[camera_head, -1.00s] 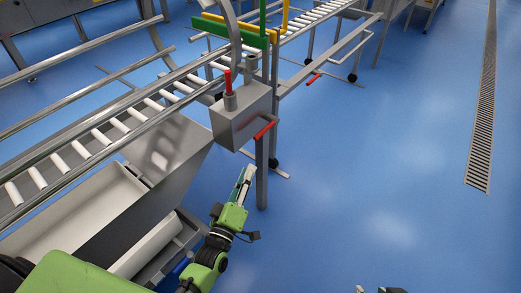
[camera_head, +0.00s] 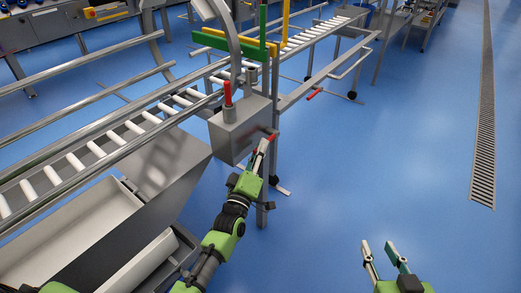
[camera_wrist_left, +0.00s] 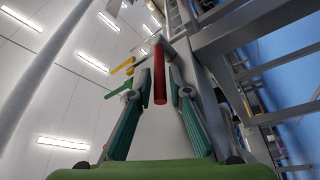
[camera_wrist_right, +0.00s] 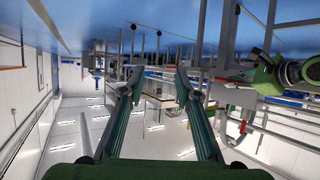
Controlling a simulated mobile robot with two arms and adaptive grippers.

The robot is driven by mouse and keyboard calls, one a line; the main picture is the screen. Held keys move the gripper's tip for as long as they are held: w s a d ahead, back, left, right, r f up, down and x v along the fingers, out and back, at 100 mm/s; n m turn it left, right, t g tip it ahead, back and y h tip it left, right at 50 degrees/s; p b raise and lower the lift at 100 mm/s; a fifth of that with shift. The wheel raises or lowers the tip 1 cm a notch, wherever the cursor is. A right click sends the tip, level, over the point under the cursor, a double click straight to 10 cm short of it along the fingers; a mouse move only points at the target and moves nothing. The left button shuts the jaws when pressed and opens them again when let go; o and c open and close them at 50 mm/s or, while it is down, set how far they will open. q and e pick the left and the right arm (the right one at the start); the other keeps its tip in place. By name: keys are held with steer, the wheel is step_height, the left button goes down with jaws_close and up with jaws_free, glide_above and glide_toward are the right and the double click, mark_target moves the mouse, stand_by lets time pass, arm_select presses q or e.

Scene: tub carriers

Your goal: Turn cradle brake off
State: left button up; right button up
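A grey metal box (camera_head: 240,128) is fixed to the side of the roller conveyor. It carries an upright red lever (camera_head: 228,94) on top and a red-gripped handle (camera_head: 271,136) on its right side. I cannot tell from labels which one is the cradle brake. My left gripper (camera_head: 263,147) is at the side handle and partly hides it. In the left wrist view the red handle (camera_wrist_left: 160,80) stands between the two open fingers, with gaps on both sides. My right gripper (camera_head: 384,250) is open and empty over the blue floor.
The roller conveyor (camera_head: 105,138) with steel rails runs along the left. A steel leg (camera_head: 262,190) stands below the box. White tubs (camera_head: 75,232) are at lower left. A green bracket (camera_head: 230,45) rises behind the box. The floor (camera_head: 400,150) on the right is clear.

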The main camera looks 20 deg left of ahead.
arm_select(q)
steer(key=shift+w, duration=0.35)
steer(key=shift+r, duration=0.1)
jaws_close()
